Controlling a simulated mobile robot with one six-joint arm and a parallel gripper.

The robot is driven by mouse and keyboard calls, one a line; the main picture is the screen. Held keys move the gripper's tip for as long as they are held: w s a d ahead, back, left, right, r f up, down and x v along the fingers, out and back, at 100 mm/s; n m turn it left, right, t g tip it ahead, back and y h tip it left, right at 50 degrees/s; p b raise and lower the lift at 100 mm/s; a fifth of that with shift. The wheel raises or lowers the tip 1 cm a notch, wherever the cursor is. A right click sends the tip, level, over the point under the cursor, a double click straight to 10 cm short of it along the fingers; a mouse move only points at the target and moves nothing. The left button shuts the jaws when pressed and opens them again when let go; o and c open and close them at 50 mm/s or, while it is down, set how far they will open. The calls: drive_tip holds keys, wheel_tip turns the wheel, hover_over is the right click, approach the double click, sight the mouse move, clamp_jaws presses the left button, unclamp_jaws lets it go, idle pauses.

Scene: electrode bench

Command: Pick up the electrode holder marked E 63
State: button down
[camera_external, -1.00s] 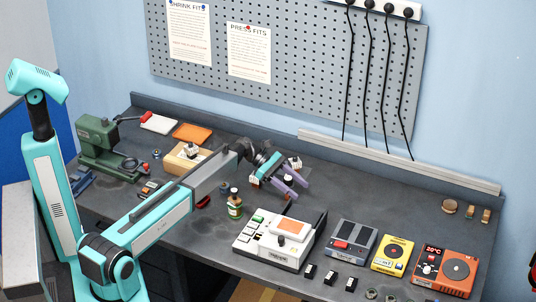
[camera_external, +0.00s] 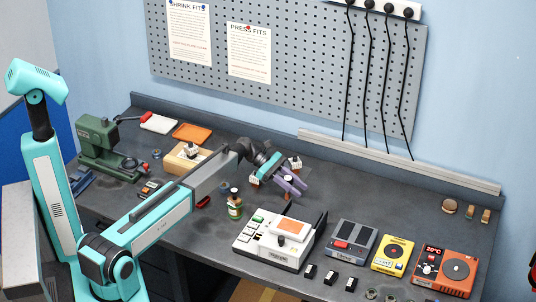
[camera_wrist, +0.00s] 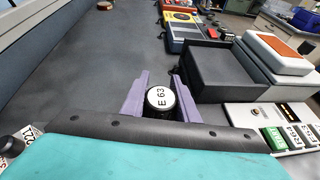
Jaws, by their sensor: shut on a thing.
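In the external view my gripper (camera_external: 289,185) is over the middle of the bench, and the fingers partly hide the holder. I cannot tell whether its lower end touches the bench.
Another holder (camera_external: 295,162) is close behind my gripper. A grey device (camera_external: 351,241), a yellow one (camera_external: 393,253) and an orange one (camera_external: 444,271) are to the right. The bench's back right is mostly clear.

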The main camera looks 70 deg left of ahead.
idle(0.3)
wheel_tip(320, 180, up, 10)
drive_tip(key=b, duration=0.2)
drive_tip(key=shift+f+b, duration=0.15)
drive_tip(key=shift+b, duration=0.25)
